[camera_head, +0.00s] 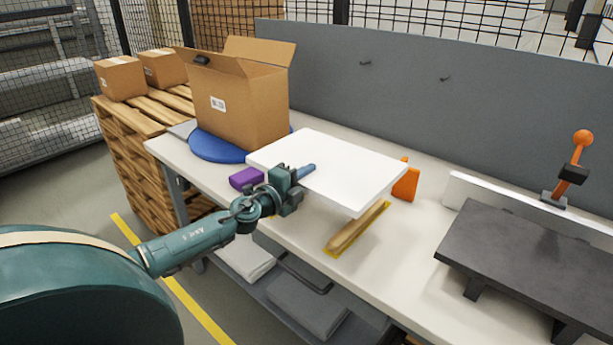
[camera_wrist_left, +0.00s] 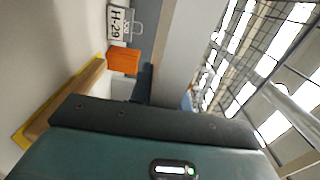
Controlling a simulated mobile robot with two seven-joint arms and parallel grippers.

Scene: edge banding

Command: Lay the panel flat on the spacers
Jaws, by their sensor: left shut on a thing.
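The white panel (camera_head: 340,165) is above the bench in the head view, its broad face up and close to level. My left gripper (camera_head: 296,176) is shut on its near-left edge. A wooden spacer (camera_head: 357,229) lies on a yellow strip on the bench, at the panel's near-right corner. The spacer also shows in the left wrist view (camera_wrist_left: 72,97), left of the gripper body. I cannot tell whether the panel touches the spacer. My right gripper is not in view.
An orange block (camera_head: 406,184) stands close behind the panel's right corner. A purple block (camera_head: 246,178) sits left of my gripper. An open cardboard box (camera_head: 240,105) stands on a blue disc (camera_head: 215,149). A dark platform (camera_head: 530,245) with an orange-handled clamp (camera_head: 574,165) is right.

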